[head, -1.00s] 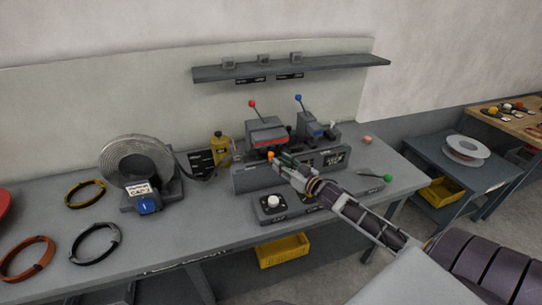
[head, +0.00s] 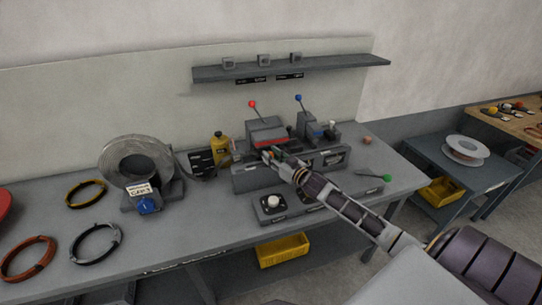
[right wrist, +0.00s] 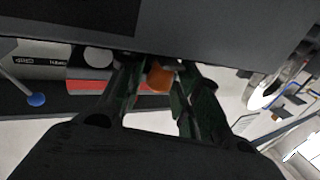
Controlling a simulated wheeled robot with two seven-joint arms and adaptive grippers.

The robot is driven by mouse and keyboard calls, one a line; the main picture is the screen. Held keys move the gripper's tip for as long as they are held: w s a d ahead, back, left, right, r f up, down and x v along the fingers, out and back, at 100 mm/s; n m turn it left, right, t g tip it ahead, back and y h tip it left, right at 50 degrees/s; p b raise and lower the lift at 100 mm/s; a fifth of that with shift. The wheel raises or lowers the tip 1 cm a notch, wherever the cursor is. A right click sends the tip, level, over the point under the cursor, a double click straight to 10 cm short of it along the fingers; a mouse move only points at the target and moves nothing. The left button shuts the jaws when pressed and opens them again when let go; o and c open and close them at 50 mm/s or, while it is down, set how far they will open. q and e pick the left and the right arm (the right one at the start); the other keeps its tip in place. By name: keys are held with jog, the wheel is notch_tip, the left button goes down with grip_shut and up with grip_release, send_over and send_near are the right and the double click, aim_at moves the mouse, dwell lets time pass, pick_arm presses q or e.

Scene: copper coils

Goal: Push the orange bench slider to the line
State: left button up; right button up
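The orange slider knob (right wrist: 160,77) shows in the right wrist view, between the two dark green fingers of my right gripper (right wrist: 158,90). The fingers stand apart, one on each side of the knob; I cannot tell whether either touches it. In the head view my right gripper (head: 272,154) is at the front of the grey bench fixture (head: 312,169), below the red-striped block (head: 267,135). There the gripper covers the knob. I cannot make out the line. My left gripper is not in view.
Levers with a red knob (head: 252,104) and a blue knob (head: 298,98) rise behind my gripper. A yellow bottle (head: 220,148) and a coil stand (head: 138,169) are to the left. A control box (head: 271,205) sits in front. A shelf (head: 290,69) hangs above.

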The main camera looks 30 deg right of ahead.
jog(key=shift+w+a, duration=0.1)
jog(key=shift+w, duration=0.35)
grip_shut()
